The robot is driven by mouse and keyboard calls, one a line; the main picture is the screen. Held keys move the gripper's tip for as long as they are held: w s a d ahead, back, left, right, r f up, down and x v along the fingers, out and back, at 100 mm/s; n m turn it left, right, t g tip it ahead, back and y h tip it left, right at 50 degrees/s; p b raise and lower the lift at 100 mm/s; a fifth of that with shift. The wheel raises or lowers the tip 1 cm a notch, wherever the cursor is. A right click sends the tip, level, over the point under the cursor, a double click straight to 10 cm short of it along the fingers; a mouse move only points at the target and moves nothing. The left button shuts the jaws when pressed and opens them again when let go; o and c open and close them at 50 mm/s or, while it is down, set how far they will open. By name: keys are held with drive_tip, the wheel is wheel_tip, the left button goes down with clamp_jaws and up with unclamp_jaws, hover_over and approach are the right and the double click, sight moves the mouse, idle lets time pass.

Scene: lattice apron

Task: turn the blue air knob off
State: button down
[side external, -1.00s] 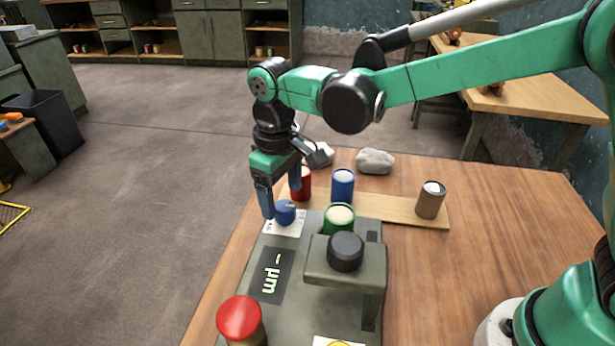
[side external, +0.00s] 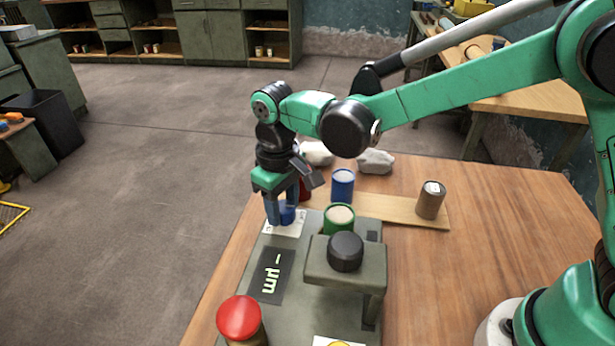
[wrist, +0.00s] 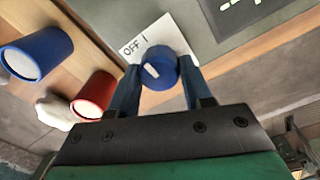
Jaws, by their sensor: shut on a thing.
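The blue air knob (wrist: 162,66) sits on a white label plate (wrist: 176,36) printed "OFF" and a short line. A pale mark on the knob's top lies left of its centre, on the side toward the label's "OFF" in the wrist view. My gripper (wrist: 155,85) has one finger on each side of the knob and is shut on it. In the side view the knob (side external: 288,214) is partly hidden by the fingers of my gripper (side external: 284,210), which points down from above. The label plate (side external: 292,230) shows below it.
Green (side external: 339,218), blue (side external: 343,185) and brown (side external: 431,199) cylinders stand nearby.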

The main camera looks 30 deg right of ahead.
sight(283, 205)
drive_tip(key=shift+m, duration=0.3)
drive_tip(key=shift+c, duration=1.9)
unclamp_jaws()
drive_tip(key=shift+r, duration=0.1)
drive_tip(key=shift+r, duration=2.75)
